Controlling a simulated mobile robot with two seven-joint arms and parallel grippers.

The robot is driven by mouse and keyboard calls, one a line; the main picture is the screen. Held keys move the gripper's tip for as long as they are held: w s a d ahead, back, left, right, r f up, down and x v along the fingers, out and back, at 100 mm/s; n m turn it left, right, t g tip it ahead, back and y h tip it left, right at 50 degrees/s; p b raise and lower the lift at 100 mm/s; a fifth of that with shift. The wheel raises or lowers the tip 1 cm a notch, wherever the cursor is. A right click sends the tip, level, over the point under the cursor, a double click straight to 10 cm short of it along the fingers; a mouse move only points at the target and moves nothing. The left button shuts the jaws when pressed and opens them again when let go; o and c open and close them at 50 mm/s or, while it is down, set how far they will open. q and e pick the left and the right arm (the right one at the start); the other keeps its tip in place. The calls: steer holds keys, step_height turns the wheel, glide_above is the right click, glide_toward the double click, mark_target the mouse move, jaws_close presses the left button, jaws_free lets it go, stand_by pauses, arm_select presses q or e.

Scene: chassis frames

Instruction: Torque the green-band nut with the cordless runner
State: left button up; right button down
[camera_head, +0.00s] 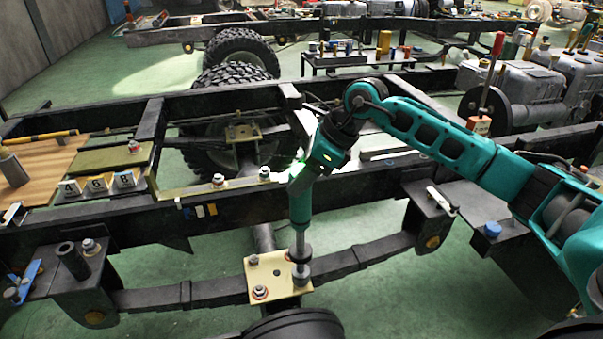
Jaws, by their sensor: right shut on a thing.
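My right gripper (316,168) is shut on the cordless runner (300,206), a teal tool held upright with its dark and silver socket end pointing down. The socket end is over the right edge of a cream plate (276,273) on the leaf spring. Whether it touches a nut there cannot be told, since the socket hides that spot. On the same plate a nut with a reddish band (260,292) sits at the front left and another nut (254,260) at the back left. No green band shows clearly on any nut. My left gripper is not in view.
A black chassis rail (370,189) runs behind the runner. A wooden board (40,165) lies at the left, near numbered blocks (97,184). A blue cap (492,229) and a light-handled tool (441,200) are at the right. Tyres (241,50) stand behind.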

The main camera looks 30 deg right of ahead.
steer(key=shift+f, duration=0.2)
stand_by(0.6)
steer(key=shift+w+f+b, duration=0.1)
steer(key=shift+f+b, duration=0.05)
steer(key=shift+b, duration=0.25)
stand_by(0.5)
steer(key=shift+f+b, duration=0.4)
steer(key=shift+f, duration=0.15)
stand_by(0.4)
steer(key=shift+f, duration=0.25)
stand_by(0.6)
steer(key=shift+s+f, duration=0.1)
steer(key=shift+s, duration=0.1)
stand_by(1.0)
stand_by(0.5)
stand_by(0.4)
